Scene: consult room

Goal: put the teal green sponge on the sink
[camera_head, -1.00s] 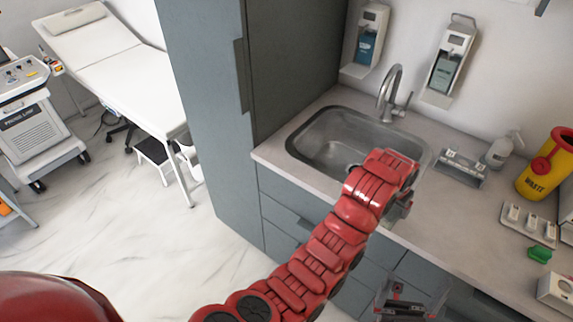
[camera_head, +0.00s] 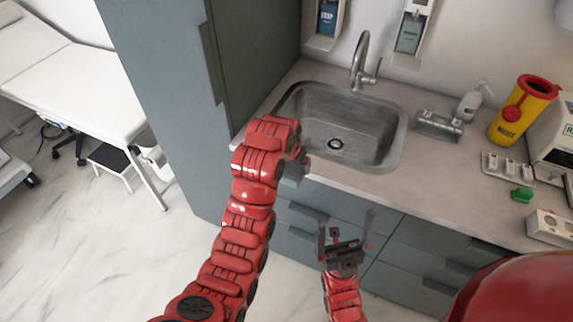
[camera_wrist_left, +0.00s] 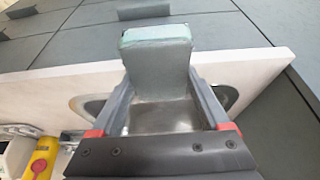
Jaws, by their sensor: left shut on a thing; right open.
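The teal green sponge (camera_wrist_left: 157,48) is a rounded block of dull grey-green between the fingers of my left gripper (camera_wrist_left: 160,88) in the left wrist view. My left gripper (camera_head: 298,168) is shut on it. In the head view this gripper is at the front left edge of the sink, mostly hidden behind its own red wrist, and the sponge cannot be made out clearly. The sink (camera_head: 378,126) is a steel basin set in the counter, empty, with a dark drain. My right gripper (camera_head: 345,228) is open and empty, in front of the drawers below the counter.
A faucet (camera_head: 361,62) stands behind the basin. Right of it on the counter (camera_head: 405,195) are a steel holder (camera_head: 438,124), a pump bottle (camera_head: 474,101), a yellow waste bin (camera_head: 521,110) and a small green item (camera_head: 522,194). A tall grey cabinet (camera_head: 165,90) stands close on the left.

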